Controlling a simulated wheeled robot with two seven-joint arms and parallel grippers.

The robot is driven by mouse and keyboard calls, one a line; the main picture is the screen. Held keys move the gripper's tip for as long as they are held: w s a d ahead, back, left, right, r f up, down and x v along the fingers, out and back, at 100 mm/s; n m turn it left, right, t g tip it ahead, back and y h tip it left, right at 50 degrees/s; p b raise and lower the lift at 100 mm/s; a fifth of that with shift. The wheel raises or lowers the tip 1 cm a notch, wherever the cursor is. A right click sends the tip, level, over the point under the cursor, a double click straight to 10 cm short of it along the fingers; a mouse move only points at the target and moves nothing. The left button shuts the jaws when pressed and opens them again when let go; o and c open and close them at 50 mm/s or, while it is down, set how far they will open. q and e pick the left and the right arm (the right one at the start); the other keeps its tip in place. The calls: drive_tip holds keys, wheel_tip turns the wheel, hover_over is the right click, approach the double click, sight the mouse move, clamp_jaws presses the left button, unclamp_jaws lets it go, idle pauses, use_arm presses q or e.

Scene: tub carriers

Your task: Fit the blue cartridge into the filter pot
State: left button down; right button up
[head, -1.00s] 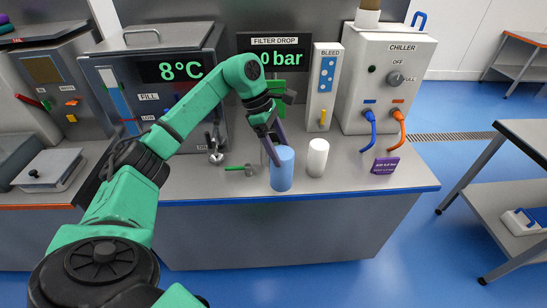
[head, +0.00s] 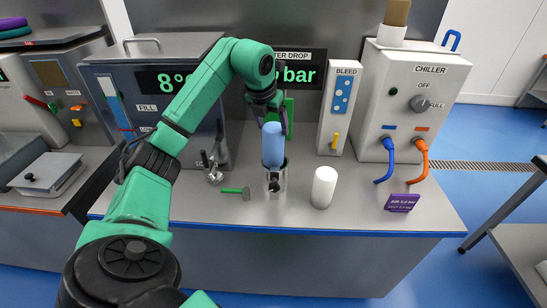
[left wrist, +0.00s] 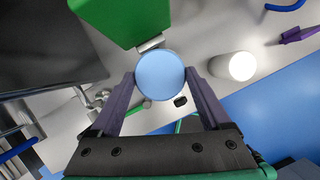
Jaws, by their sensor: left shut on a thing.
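The blue cartridge (head: 273,146) is upright in my left gripper (head: 271,120), which is shut on its upper part. In the left wrist view, the two fingers sit on either side of the cartridge's round top (left wrist: 159,76). The filter pot (head: 277,187), an open metal cup, stands on the bench directly below the cartridge. The cartridge's lower end is at the pot's rim; I cannot tell whether it is just above or slightly inside. A white cartridge (head: 324,187) stands on the bench to the right of the pot. My right gripper is not in view.
A green fixture (head: 289,117) rises behind the pot. A green-handled tool (head: 236,191) lies left of it. The bleed panel (head: 340,110) and chiller (head: 413,95) stand behind right, with blue and orange hoses. A purple sign (head: 402,203) is near the front edge.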

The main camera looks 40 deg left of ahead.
sight(275, 143)
use_arm(q)
drive_tip(key=f, duration=0.6)
drive_tip(key=shift+w+d+f, duration=0.1)
drive_tip(key=shift+d, duration=0.3)
drive_tip(key=f, duration=0.4)
drive_tip(key=shift+w+a+f, duration=0.15)
drive_tip(key=shift+w, duration=0.05)
drive_tip(key=shift+s+f, duration=0.1)
drive_tip(key=shift+s, duration=0.05)
drive_tip(key=shift+c, duration=0.6)
unclamp_jaws()
drive_tip(key=shift+o, duration=0.6)
drive_tip(key=shift+w+a, duration=0.15)
drive_tip(key=shift+w, duration=0.1)
drive_tip(key=shift+s+r, duration=0.1)
drive_tip(key=shift+r, duration=0.2)
drive_tip(key=v, duration=1.2)
drive_tip(key=shift+b, duration=0.3)
drive_tip(key=shift+f, duration=0.1)
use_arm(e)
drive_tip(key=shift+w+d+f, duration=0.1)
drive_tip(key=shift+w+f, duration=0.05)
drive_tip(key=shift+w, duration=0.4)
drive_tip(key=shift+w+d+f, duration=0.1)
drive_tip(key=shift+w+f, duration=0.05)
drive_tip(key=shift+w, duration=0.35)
